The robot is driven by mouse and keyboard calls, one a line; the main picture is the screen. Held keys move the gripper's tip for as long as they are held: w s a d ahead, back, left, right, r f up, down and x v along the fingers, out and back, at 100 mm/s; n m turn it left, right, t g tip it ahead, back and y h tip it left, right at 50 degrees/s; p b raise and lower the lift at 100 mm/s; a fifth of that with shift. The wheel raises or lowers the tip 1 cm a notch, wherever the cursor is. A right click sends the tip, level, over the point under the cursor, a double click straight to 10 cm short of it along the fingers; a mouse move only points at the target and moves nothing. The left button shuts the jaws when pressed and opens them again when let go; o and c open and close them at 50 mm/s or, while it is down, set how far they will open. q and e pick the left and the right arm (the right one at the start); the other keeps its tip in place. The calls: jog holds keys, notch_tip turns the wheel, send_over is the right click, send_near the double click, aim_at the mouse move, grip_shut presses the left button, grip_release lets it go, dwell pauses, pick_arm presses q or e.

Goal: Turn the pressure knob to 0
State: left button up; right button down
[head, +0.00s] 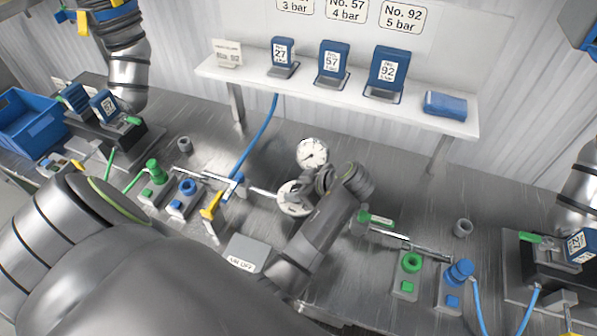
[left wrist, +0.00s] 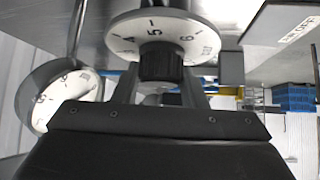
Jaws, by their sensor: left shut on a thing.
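The pressure knob is a dark grip (left wrist: 160,66) on a white numbered dial (left wrist: 168,36); the dial also shows in the head view (head: 291,198), partly covered by my gripper. Digits such as 4, 5 and 6 are legible around its edge; I cannot tell which one the knob is set to. My left gripper (head: 308,188) reaches the knob, and in the left wrist view its fingers (left wrist: 162,92) stand on both sides of the dark grip, shut on it. A round white pressure gauge (head: 312,153) stands just behind; its reading is too small to tell. My right gripper is not in view.
A white shelf (head: 250,80) behind holds blue blocks numbered 27, 57 and 92. Green and blue valves (head: 411,262) stand at the right, others at the left by a yellow lever (head: 211,204). A grey box (head: 246,251) lies in front. A blue crate (head: 30,122) stands far left.

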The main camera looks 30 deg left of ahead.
pick_arm(q)
jog(key=shift+n, duration=0.3)
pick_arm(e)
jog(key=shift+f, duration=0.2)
pick_arm(q)
jog(key=o, duration=1)
jog(key=shift+c, duration=0.2)
